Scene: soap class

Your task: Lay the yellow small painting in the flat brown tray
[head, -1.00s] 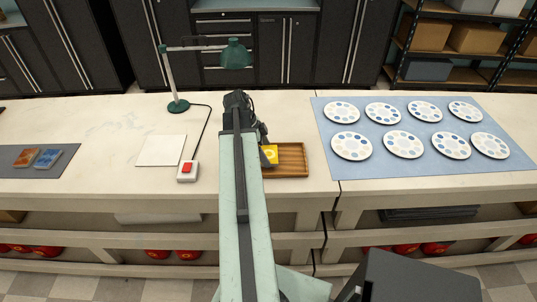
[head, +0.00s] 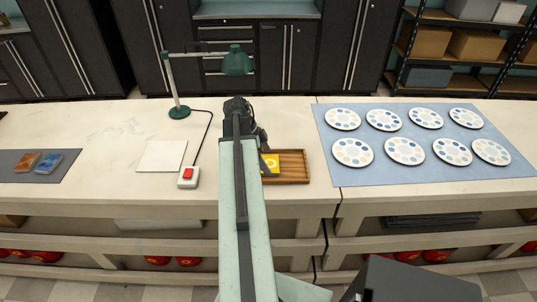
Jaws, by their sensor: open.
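The yellow small painting (head: 270,163) lies at the left part of the flat brown tray (head: 293,167), as far as I can see. My arm hides its left side and the tray's left end. My gripper (head: 262,143) is over the left end of the tray, close to the painting. It is open, though its fingers are small and partly hidden behind my arm.
Left of my arm are a white sheet (head: 162,156), a red-button box (head: 188,177) and a green lamp (head: 238,62). A grey mat (head: 62,172) holds orange and blue small paintings. A blue mat (head: 350,177) with several palettes lies right of the tray.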

